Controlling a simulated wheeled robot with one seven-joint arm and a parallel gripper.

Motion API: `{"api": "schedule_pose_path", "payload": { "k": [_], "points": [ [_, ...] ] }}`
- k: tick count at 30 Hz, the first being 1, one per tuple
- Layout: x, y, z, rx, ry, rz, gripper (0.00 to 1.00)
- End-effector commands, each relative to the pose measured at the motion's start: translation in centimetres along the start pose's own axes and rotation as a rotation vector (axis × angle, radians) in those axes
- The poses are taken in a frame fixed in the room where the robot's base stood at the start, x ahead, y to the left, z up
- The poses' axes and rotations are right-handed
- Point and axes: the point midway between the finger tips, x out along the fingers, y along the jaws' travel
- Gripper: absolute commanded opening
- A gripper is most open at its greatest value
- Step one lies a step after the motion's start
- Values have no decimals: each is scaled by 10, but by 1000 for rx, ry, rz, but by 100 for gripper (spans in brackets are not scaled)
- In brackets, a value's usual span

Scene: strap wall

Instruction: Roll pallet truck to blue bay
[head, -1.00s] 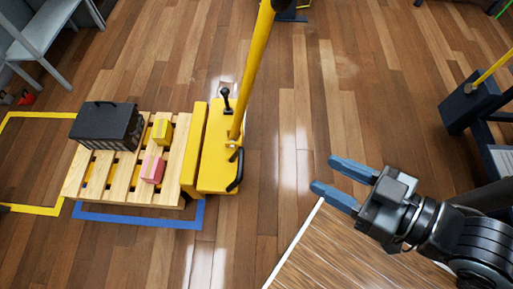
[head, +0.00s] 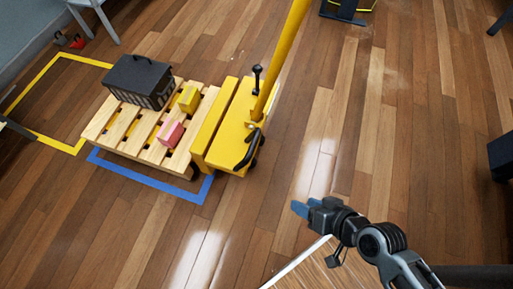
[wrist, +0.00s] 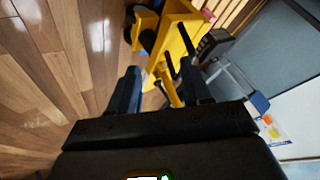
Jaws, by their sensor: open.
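The yellow pallet truck (head: 237,128) stands left of centre in the head view, its long yellow handle (head: 284,55) rising to the top edge. Its forks are under a wooden pallet (head: 126,127). The pallet bears a black crate (head: 138,80), a yellow box (head: 189,98) and a pink box (head: 171,132). The blue bay outline (head: 150,177) shows along the pallet's near side; the rest is hidden beneath it. My gripper (head: 298,208) is open and empty, right of and nearer than the truck, apart from it. In the wrist view the truck (wrist: 180,35) shows beyond the open fingers (wrist: 160,92).
A yellow-taped bay (head: 72,148) lies left of the pallet. A grey chair (head: 95,15) stands at the top left. A dark base (head: 343,12) is at the top, and a dark object (head: 502,157) at the right edge. The wooden floor right of the truck is clear.

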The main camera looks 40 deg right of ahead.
Motion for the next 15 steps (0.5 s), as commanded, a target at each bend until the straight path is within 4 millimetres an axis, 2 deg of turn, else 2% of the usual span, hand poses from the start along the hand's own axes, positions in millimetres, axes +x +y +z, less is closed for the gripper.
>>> {"api": "schedule_pose_path", "payload": {
  "k": [1, 6, 11, 15],
  "points": [
    [34, 8, 4, 51, -38, -23, 48],
    [107, 10, 5, 206, -185, -146, 48],
    [159, 5, -16, 323, -301, -305, 48],
    [188, 1, -52, 395, -381, -475, 48]
  ]
}}
